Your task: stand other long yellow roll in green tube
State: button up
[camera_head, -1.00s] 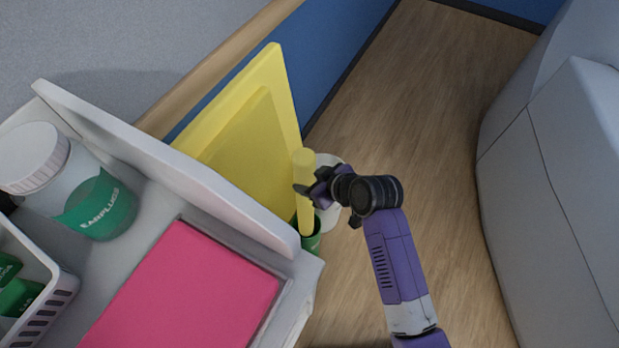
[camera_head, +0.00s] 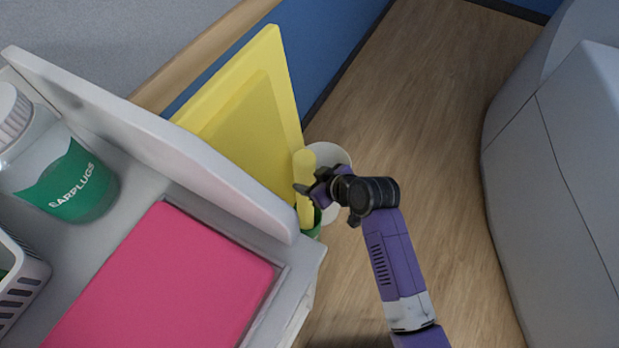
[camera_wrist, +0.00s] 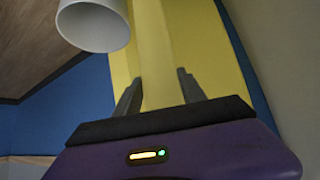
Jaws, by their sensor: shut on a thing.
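The long yellow roll (camera_head: 305,185) stands roughly upright in the head view, with its lower end at the green tube (camera_head: 313,226). The cart's edge and the roll hide much of the tube, so how deep the roll sits in it cannot be told. My gripper (camera_head: 307,188) is shut on the roll's upper part, reaching from the right. In the wrist view the roll (camera_wrist: 158,70) runs up between the two fingers of my gripper (camera_wrist: 157,90); its lower end is not clear there.
A white cylindrical container (camera_head: 328,157) is just behind the roll; it also shows in the wrist view (camera_wrist: 93,25). Yellow boards (camera_head: 262,110) lean at the left. The white cart (camera_head: 150,130) holds a pink pad (camera_head: 165,285) and an earplugs jar (camera_head: 75,185). Open floor lies right.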

notch_tip(320, 180, down, 9)
jog(key=b, duration=0.6)
dwell(0.4)
jog(key=shift+r, duration=0.1)
